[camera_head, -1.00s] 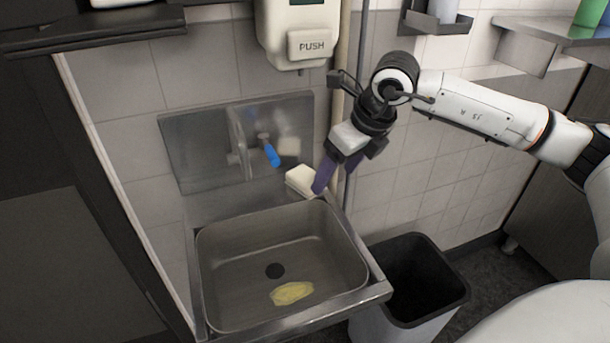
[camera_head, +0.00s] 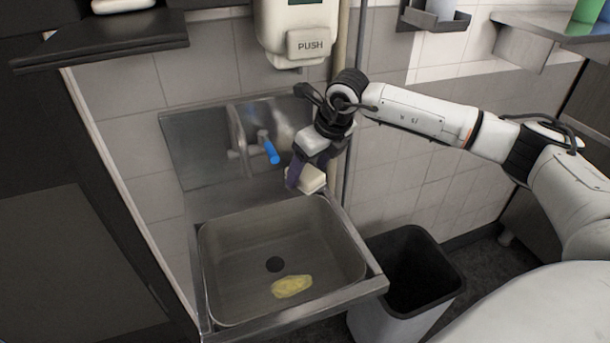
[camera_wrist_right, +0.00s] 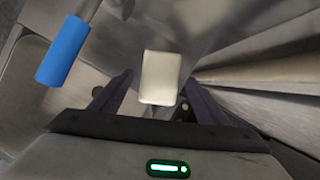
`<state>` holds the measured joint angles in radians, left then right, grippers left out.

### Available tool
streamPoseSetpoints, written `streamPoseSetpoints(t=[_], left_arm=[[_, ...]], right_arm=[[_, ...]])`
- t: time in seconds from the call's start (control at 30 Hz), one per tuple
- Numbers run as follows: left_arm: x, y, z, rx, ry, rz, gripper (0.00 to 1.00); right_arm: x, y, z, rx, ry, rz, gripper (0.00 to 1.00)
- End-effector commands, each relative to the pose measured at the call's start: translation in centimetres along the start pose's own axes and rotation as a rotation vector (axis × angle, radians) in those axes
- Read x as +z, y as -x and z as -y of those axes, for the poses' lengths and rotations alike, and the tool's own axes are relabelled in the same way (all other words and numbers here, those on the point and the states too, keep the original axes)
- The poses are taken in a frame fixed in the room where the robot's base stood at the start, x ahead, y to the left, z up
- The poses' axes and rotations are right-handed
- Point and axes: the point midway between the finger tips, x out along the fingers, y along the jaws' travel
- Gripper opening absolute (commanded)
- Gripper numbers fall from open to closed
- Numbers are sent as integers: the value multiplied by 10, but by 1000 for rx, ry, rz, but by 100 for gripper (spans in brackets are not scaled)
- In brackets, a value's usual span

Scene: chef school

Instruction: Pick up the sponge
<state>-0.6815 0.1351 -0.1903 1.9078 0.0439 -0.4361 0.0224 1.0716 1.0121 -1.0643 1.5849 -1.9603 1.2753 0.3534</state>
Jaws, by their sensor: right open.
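The sponge (camera_head: 311,180) is a cream-white block on the ledge at the sink's back right corner. My right gripper (camera_head: 306,172) is open right at it, with its purple fingers pointing down. In the right wrist view the sponge (camera_wrist_right: 161,76) shows between and just beyond the two open fingertips (camera_wrist_right: 157,88), with a gap visible on each side. I cannot tell how deep it sits between the fingers. My left gripper is not in view.
The steel sink (camera_head: 225,295) holds a flat yellow piece (camera_head: 291,286). A tap with a blue handle (camera_head: 271,152) stands left of my gripper. A soap dispenser (camera_head: 298,30) hangs above, and a pipe runs down behind. A bin (camera_head: 409,280) stands right of the sink.

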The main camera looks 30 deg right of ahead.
Motion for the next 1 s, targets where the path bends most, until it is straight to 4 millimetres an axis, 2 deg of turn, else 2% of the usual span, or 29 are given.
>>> streamPoseSetpoints(t=[0.07,0.3,0.37,0.67,0.87,1.0], left_arm=[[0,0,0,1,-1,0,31],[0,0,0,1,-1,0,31],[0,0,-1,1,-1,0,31],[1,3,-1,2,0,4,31],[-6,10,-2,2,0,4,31],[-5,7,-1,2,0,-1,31]], right_arm=[[0,0,0,0,0,0,69],[0,0,0,0,0,0,28],[0,0,0,0,0,0,21],[1,3,0,0,0,1,21],[8,18,0,1,1,2,21],[2,15,-3,4,10,-1,21]])
